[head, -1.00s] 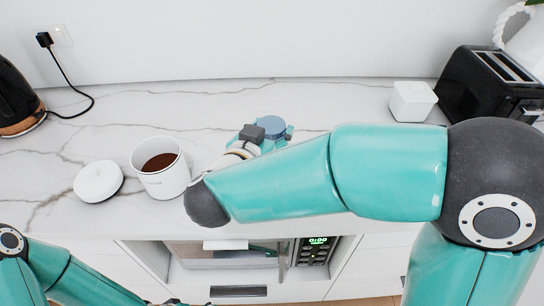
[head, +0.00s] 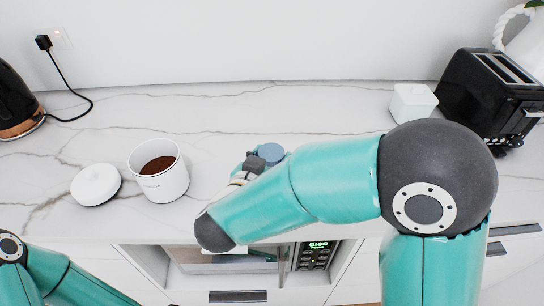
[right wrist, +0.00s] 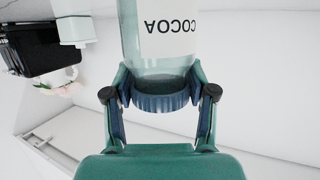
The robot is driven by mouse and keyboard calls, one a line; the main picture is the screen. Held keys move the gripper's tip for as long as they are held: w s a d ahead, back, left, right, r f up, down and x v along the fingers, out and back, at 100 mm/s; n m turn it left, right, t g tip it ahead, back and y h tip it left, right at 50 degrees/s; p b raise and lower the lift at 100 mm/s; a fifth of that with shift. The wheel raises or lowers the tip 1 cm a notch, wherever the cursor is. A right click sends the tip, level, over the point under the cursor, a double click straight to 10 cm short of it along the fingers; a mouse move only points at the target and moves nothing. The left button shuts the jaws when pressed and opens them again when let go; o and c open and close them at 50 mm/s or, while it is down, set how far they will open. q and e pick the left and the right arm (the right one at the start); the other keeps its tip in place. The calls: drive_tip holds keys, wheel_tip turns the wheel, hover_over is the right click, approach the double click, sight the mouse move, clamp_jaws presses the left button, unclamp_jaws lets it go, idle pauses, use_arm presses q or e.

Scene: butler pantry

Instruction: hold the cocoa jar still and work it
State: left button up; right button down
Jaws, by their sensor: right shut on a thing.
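The cocoa jar (right wrist: 165,60) is clear, with a white label reading COCOA that appears upside down in the right wrist view. Its ribbed blue lid (right wrist: 160,102) sits on the jar. My right gripper (right wrist: 161,85) has its fingers on both sides of the lid, shut on it.
A white canister (head: 168,185) of brown powder stands open left of my right arm, with a round white lid (head: 96,184) beside it. A kettle (head: 14,105) is at far left. A white box (head: 412,103) and black toaster (head: 490,95) are at right. The back middle counter is clear.

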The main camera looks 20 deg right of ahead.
drive_tip(key=shift+c, duration=1.8)
unclamp_jaws()
drive_tip(key=shift+f, duration=0.1)
drive_tip(key=shift+s+a+r, duration=0.15)
drive_tip(key=shift+a+r, duration=0.05)
drive_tip(key=v, duration=1.1)
drive_tip(key=shift+s, duration=0.25)
drive_tip(key=shift+a+r, duration=0.1)
drive_tip(key=shift+a, duration=0.05)
